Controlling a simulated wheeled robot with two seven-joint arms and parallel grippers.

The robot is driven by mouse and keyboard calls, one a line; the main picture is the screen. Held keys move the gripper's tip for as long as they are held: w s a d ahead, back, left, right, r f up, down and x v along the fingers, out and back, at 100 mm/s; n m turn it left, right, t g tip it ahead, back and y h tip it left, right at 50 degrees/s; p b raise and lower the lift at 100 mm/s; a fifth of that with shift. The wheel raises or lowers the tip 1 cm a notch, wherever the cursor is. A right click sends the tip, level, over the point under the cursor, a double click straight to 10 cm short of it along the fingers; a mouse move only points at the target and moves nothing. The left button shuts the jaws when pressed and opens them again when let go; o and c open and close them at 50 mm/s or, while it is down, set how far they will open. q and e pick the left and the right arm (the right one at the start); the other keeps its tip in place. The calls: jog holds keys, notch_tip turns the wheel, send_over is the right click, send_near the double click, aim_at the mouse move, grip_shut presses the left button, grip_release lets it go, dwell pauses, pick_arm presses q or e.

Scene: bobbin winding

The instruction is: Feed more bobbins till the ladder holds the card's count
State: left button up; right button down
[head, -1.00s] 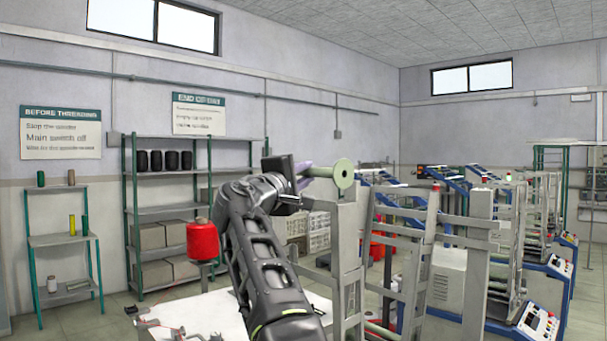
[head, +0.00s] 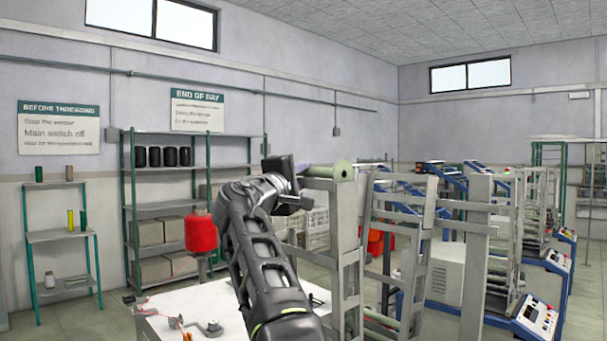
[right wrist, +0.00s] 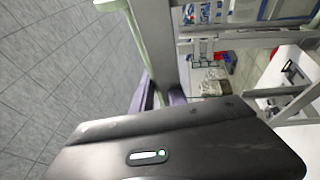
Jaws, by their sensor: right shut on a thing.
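A pale green bobbin (head: 343,170) is at the top of the grey ladder (head: 349,265), whose near post partly covers it. I cannot tell whether it rests on the ladder. My right gripper (head: 303,172) is shut on the bobbin, coming from its left side. In the right wrist view the purple fingertips (right wrist: 176,96) show just past the dark gripper body, and a pale green length of the bobbin (right wrist: 143,38) runs beside a grey ladder post (right wrist: 158,40). My left gripper is out of view. I cannot make out a count card.
A white table (head: 225,305) with a red cone (head: 201,235) stands left of my right arm. Green shelving (head: 165,208) with black spools is behind it, and a small stand (head: 60,236) is at far left. Winding machines (head: 450,270) crowd the right. Floor is open at lower left.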

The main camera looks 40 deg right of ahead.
jog(key=shift+f+b, duration=0.55)
jog(key=shift+f, duration=0.4)
jog(key=f+b, duration=0.5)
jog(key=f, duration=0.1)
jog(key=shift+d+b, duration=0.2)
jog(key=shift+b, duration=0.2)
notch_tip(320, 180, down, 6)
jog(key=b, duration=0.6)
jog(key=shift+d, duration=0.15)
notch_tip(320, 180, down, 4)
jog(key=b, duration=0.4)
jog(key=shift+d, duration=0.15)
